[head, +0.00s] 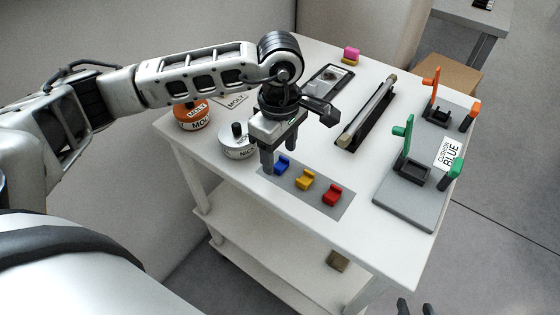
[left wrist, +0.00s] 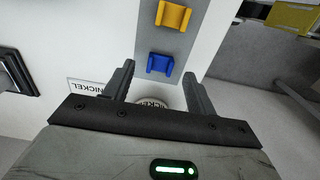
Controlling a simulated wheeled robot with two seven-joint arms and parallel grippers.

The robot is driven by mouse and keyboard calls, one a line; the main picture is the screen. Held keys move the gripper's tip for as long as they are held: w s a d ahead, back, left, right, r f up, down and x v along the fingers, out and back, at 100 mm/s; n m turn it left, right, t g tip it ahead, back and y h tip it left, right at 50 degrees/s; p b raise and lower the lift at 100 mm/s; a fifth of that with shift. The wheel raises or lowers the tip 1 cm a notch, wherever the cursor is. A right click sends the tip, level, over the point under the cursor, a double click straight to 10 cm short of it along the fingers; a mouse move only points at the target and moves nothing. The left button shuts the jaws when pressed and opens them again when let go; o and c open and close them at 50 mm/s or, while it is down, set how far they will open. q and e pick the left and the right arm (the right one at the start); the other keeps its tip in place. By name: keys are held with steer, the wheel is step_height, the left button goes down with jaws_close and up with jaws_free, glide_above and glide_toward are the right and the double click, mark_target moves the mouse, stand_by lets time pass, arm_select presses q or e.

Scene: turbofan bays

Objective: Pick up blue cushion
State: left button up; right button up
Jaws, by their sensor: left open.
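The blue cushion (head: 281,165) is a small block with a notched top on a grey strip (head: 318,197), at the left end of a row with a yellow and a red one. My left gripper (head: 280,158) points down over it, open and empty, with its fingers reaching either side. In the left wrist view the blue cushion (left wrist: 160,64) lies between and just beyond the fingertips of the gripper (left wrist: 159,72). I cannot tell whether they touch it. My right gripper (head: 416,305) shows only its dark, spread fingertips at the bottom edge.
The yellow cushion (head: 305,180) and red cushion (head: 332,194) sit close by. A nickel jar (head: 237,142) and an orange moly jar (head: 193,115) stand left.

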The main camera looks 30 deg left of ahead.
arm_select(q)
step_height(320, 180, down, 2)
steer(key=shift+f, duration=0.1)
steer(key=c, duration=1)
steer(key=shift+c, duration=0.2)
arm_select(e)
steer(key=shift+f, duration=0.1)
steer(key=shift+s, duration=0.1)
arm_select(q)
steer(key=shift+r, duration=0.55)
step_height(320, 180, up, 2)
steer(key=shift+d+r, duration=0.1)
steer(key=shift+r, duration=0.1)
steer(key=d+r+b, duration=0.1)
steer(key=d+r, duration=0.3)
steer(key=d, duration=0.3)
steer(key=s+d+r+b, duration=0.1)
steer(key=d+r, duration=0.4)
steer(key=d, duration=0.1)
steer(key=shift+s+d+r+b, duration=0.3)
steer(key=shift+d+b, duration=0.1)
arm_select(e)
steer(key=shift+a+f, duration=0.25)
steer(key=shift+f, duration=0.2)
